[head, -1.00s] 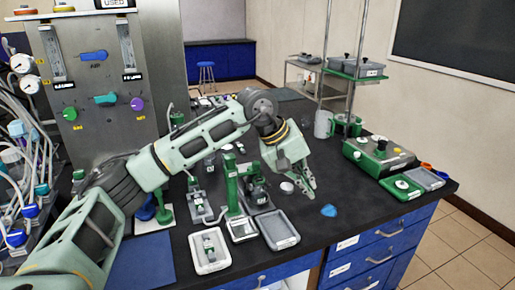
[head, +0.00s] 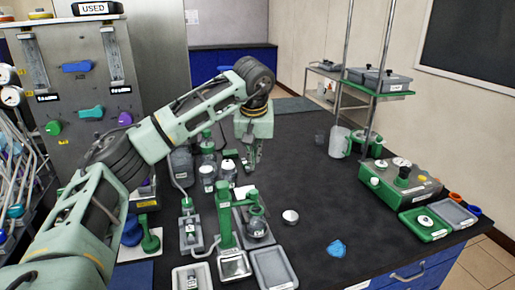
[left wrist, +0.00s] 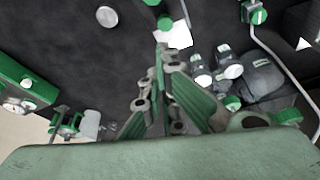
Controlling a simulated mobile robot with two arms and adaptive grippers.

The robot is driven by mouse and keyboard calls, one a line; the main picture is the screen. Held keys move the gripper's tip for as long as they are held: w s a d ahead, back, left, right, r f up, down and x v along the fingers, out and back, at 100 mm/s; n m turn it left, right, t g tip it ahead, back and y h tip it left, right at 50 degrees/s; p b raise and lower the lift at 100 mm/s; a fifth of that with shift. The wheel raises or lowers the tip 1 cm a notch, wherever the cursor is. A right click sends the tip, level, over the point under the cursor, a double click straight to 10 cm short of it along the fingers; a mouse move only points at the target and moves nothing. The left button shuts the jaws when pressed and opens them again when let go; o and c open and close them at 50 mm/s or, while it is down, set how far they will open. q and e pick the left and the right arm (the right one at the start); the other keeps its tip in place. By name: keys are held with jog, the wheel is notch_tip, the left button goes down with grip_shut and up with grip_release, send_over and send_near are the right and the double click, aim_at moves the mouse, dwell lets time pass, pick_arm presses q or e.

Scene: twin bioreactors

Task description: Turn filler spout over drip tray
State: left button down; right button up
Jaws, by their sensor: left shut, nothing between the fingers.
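The filler (head: 224,215) is a green post with a short green arm at its top, standing near the front of the dark bench. A small square metal drip tray (head: 235,266) lies at its foot. I cannot clearly tell which way the spout points. My left gripper (head: 250,168) points down behind the filler, apart from it, shut and empty. In the left wrist view its fingers (left wrist: 163,88) are together, with a white sheet (left wrist: 176,36) just beyond their tips. My right gripper is not in view.
A grey tray (head: 274,268) and a white tray (head: 191,279) flank the drip tray. Bottles (head: 207,178) stand left of my gripper. A green-grey device (head: 400,183) stands at the right; the bench's middle is clear.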

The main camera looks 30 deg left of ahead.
pick_arm(q)
jog(key=d+x, duration=0.1)
jog(key=x, duration=0.5)
jog(key=s+p, duration=0.1)
jog(key=s+d, duration=0.1)
jog(key=s, duration=0.1)
jog(key=shift+d+r+p, duration=0.1)
jog(key=shift+p, duration=0.25)
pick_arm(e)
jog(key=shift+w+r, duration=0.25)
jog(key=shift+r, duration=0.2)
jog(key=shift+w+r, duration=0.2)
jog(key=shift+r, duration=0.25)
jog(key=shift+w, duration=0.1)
